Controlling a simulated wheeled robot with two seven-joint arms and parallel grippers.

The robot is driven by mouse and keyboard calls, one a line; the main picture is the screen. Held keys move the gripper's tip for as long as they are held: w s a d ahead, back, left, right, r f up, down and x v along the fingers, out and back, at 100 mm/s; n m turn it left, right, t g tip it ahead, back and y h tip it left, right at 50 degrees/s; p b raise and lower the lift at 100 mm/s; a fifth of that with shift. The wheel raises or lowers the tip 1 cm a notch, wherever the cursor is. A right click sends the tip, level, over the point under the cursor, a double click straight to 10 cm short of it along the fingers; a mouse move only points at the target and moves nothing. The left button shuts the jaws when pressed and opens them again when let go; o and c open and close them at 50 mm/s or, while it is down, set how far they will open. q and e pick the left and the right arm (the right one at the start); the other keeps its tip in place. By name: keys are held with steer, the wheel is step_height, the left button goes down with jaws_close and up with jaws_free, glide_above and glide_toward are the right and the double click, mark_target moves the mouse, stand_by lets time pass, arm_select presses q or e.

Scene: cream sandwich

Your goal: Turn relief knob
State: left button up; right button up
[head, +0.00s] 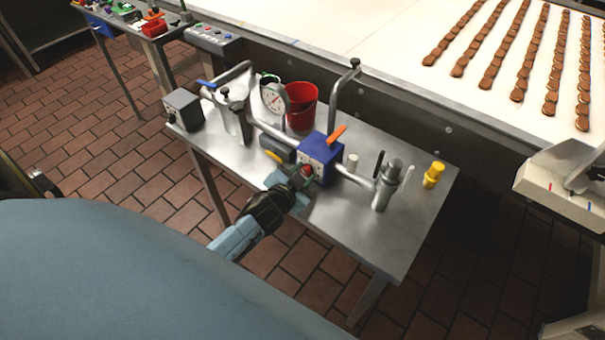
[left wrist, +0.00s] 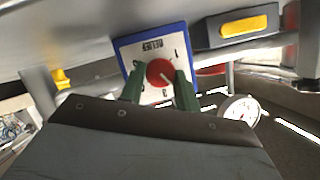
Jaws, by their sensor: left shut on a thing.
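The relief knob (left wrist: 160,72) is a round red knob on a white plate marked RELIEF, set in a blue box (head: 320,155). In the left wrist view, my left gripper (left wrist: 160,80) has its two green fingers on either side of the knob, shut on it. In the head view, my left gripper (head: 300,178) reaches the front of the blue box from the lower left. It covers part of the box's face there. My right gripper does not show.
The box sits in metal pipework on a steel table (head: 350,225). A pressure gauge (head: 273,97), a red bucket (head: 301,105) and a grey box with a yellow switch (left wrist: 243,26) are nearby. A yellow fitting (head: 433,174) stands at the right. Free tabletop lies in front.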

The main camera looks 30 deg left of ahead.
arm_select(q)
steer(key=o, duration=1)
steer(key=p+v, duration=0.1)
steer(key=v, duration=1.2)
steer(key=shift+s+r, duration=0.1)
steer(key=shift+s, duration=0.1)
steer(key=s+d+f+g+h+b, duration=0.1)
steer(key=s+f+g, duration=0.3)
steer(key=f, duration=0.9)
steer(key=s+d+f+g+b, duration=0.15)
steer(key=s+f, duration=0.45)
steer(key=f, duration=0.7)
steer(key=s+f+g, duration=0.2)
steer(key=s+f, duration=0.3)
steer(key=s, duration=0.2)
steer(key=s+f+n+g, duration=0.1)
steer(key=s+f+g, duration=0.2)
steer(key=s+f, duration=0.2)
steer(key=s+f+n+g+b, duration=0.1)
steer(key=s+f+g, duration=0.1)
steer(key=s+f, duration=0.3)
steer(key=shift+s+d+f+g, duration=0.1)
steer(key=shift+s+g, duration=0.05)
steer(key=shift+s, duration=0.9)
steer(key=shift+s+d+g, duration=0.1)
steer(key=shift+s, duration=0.95)
